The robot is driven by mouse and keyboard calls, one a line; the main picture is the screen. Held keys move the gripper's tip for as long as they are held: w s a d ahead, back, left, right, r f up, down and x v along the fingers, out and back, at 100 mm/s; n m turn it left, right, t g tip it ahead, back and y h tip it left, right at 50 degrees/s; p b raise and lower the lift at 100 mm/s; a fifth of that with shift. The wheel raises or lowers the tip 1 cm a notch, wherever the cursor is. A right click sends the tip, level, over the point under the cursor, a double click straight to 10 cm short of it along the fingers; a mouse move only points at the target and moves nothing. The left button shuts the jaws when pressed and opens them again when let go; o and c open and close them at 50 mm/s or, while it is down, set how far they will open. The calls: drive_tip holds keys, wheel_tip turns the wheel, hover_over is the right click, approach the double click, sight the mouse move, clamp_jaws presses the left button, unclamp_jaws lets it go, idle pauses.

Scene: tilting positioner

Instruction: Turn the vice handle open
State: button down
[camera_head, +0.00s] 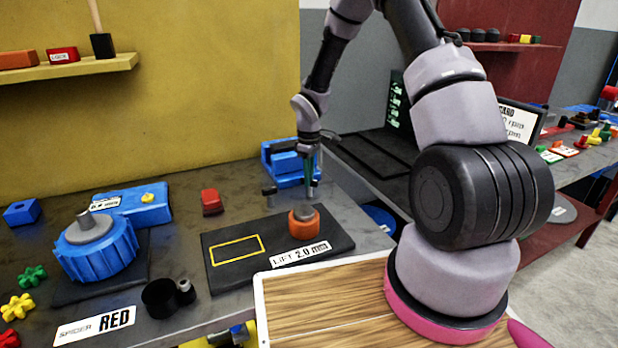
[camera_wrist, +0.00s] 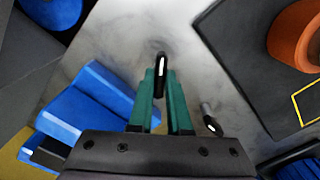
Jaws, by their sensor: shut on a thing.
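The blue vice (camera_head: 285,166) stands on the bench at the foot of the yellow wall. It also shows in the wrist view (camera_wrist: 75,112), at lower left. My gripper (camera_head: 311,178) points down just in front of it. In the wrist view its two green fingers (camera_wrist: 160,85) are closed around a dark upright piece of the vice handle (camera_wrist: 161,62), with a bright highlight on it. A second dark knob (camera_wrist: 210,124) shows just right of the fingers. The middle of the handle is hidden by my gripper.
An orange round part (camera_head: 304,226) stands on a black plate (camera_head: 225,275) close in front of my gripper. A red block (camera_head: 211,202) lies left of it. A blue toothed disc (camera_head: 95,252) and a black cup (camera_head: 165,299) are further left.

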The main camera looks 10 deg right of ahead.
drive_tip(key=n, duration=0.4)
drive_tip(key=shift+n, duration=0.3)
drive_tip(key=n, duration=0.5)
idle(0.3)
drive_tip(key=c, duration=0.9)
unclamp_jaws()
drive_tip(key=shift+o, duration=0.2)
wheel_tip(320, 180, up, 11)
